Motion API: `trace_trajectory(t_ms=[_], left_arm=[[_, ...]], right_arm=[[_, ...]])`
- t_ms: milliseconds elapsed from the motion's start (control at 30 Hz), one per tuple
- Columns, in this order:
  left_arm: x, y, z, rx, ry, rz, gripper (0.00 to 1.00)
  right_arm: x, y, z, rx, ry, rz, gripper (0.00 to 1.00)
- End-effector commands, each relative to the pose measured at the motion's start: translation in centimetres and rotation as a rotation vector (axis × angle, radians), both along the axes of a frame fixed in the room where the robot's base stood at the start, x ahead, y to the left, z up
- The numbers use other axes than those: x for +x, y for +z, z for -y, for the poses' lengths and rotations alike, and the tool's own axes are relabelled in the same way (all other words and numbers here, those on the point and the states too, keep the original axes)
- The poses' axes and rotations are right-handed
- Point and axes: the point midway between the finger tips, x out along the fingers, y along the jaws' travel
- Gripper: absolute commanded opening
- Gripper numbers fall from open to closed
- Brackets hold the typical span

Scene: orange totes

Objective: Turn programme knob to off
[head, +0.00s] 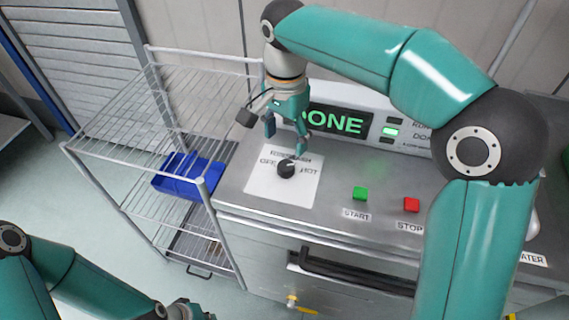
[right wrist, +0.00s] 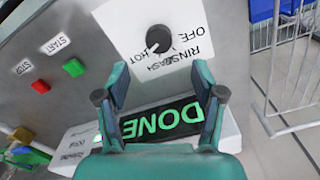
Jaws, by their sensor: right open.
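The programme knob (head: 286,169) is a round black dial on a white label plate on the steel machine top. It also shows in the right wrist view (right wrist: 158,39). My left gripper (head: 188,310) is cut off at the bottom edge.
A lit DONE display (head: 338,123) stands behind the plate. A green START button (head: 360,193) and a red STOP button (head: 411,204) lie to the right. A wire rack (head: 150,100) with a blue tray (head: 190,176) stands left. A dark handle (head: 350,272) crosses the machine front.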

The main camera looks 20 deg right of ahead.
Motion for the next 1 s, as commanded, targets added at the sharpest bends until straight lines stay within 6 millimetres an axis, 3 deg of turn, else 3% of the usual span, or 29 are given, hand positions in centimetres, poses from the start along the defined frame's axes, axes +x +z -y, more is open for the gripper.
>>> trace_trajectory(t_ms=[200,400,833,867,1000], left_arm=[[0.0,-0.4,0.0,0.0,0.0,0.0,0.0],[0.0,-0.5,0.0,0.0,0.0,0.0,0.0],[0.0,-0.5,0.0,0.0,0.0,0.0,0.0],[0.0,-0.5,0.0,0.0,0.0,0.0,0.0],[0.0,-0.5,0.0,0.0,0.0,0.0,0.0]], right_arm=[[-0.1,-4.8,0.2,-0.002,-0.003,-0.003,0.68],[-0.1,-7.4,0.2,0.0,-0.005,-0.002,0.68],[-0.1,-8.4,0.3,0.0,-0.006,0.0,0.68],[-0.1,-8.4,0.3,0.0,-0.006,0.0,0.66],[-0.1,-8.4,0.3,0.0,-0.006,0.0,0.43]])
